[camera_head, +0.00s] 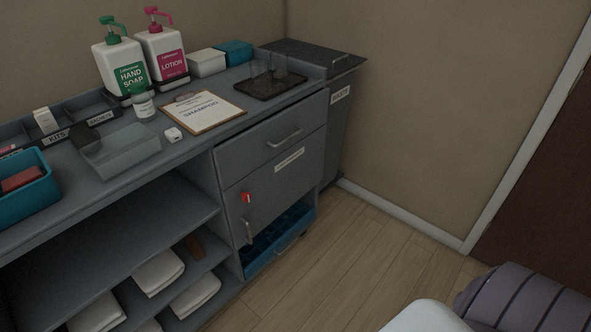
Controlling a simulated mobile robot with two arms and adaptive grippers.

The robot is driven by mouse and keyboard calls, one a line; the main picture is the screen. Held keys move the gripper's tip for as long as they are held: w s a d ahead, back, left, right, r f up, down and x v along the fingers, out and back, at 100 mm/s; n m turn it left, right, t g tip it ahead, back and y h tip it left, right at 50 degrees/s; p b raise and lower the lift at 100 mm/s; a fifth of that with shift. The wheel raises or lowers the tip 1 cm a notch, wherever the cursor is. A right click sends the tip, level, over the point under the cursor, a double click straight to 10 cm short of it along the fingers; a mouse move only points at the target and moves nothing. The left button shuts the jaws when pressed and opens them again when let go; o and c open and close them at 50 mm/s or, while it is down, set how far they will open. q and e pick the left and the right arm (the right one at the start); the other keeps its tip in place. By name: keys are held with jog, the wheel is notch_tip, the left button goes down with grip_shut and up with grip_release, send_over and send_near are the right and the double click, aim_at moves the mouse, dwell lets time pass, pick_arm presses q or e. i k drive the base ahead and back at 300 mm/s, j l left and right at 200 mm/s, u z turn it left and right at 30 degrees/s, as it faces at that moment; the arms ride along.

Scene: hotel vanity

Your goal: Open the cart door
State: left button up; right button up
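The grey cart (182,212) stands along the wall, with a long top and open shelves on its left. On its right end is the cart door (285,190), a grey panel below a drawer, and it looks shut. The door has a vertical handle (248,232) near its lower left edge. A small red latch or lock piece (246,197) sits above the handle. A pale label (289,160) is near the door's top. Neither of my grippers is in view.
The drawer (270,143) above the door looks shut. A blue crate (281,240) shows below the door. Folded white towels (160,271) lie on the shelves. Wooden floor (345,250) before the door is clear. A purple ribbed object (520,300) is at bottom right.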

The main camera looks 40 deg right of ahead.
aim_at(275, 187)
jog(key=z, duration=1)
